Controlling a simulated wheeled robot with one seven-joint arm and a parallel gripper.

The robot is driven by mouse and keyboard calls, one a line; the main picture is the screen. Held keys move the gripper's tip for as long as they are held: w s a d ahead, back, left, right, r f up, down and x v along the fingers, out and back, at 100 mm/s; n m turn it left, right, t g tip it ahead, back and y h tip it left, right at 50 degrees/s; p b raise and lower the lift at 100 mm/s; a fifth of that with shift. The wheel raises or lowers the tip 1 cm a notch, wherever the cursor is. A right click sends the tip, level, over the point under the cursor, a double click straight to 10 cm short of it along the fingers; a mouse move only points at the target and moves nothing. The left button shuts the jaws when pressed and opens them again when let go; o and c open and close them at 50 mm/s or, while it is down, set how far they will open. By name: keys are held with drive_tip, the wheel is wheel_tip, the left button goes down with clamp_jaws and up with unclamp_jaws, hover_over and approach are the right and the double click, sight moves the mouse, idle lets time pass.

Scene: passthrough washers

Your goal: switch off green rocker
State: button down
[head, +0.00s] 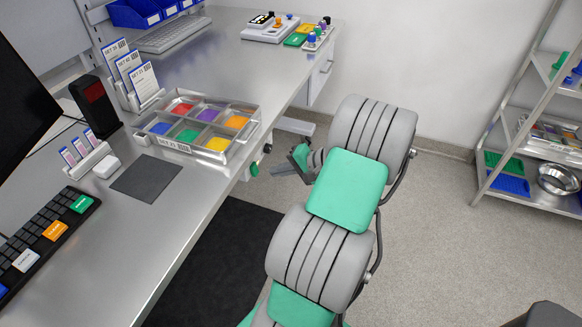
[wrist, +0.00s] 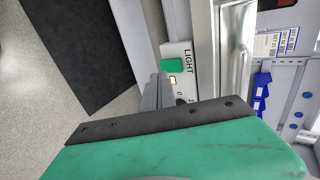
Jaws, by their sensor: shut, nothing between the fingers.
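The green rocker (wrist: 173,66) sits on a white panel (wrist: 178,50) marked LIGHT in the wrist view. A small pale, yellowish patch shows beside it, with "O" and "I" marks further down the panel. In the head view a small green part (head: 254,169) shows on the table's front edge; it looks like the same rocker. My gripper (head: 299,158) is shut and empty, off the table edge to the right of that part. In the wrist view my gripper (wrist: 157,90) has its grey fingers close beside the panel, just below and left of the rocker. I cannot tell whether they touch.
The steel table (head: 205,195) carries a tray of coloured compartments (head: 200,122) near its front edge, above the panel. A grey mat (head: 147,178) and a keyboard (head: 45,240) lie nearer. A dark floor mat (head: 215,265) lies below. A shelf rack (head: 510,120) stands far right.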

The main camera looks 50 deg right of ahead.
sight(256, 173)
drive_tip(key=x, duration=0.4)
drive_tip(key=shift+w+a+r, duration=0.15)
drive_tip(key=shift+w+r, duration=0.15)
drive_tip(key=shift+w, duration=0.1)
drive_tip(key=shift+w+a+f, duration=0.1)
drive_tip(key=shift+w+f, duration=0.05)
drive_tip(key=shift+w, duration=0.15)
drive_tip(key=shift+w+a+f, duration=0.1)
drive_tip(key=shift+w+f, duration=0.05)
drive_tip(key=shift+f, duration=0.05)
drive_tip(key=shift+r, duration=0.1)
drive_tip(key=shift+w+r+p, duration=0.1)
drive_tip(key=shift+r+p, duration=0.8)
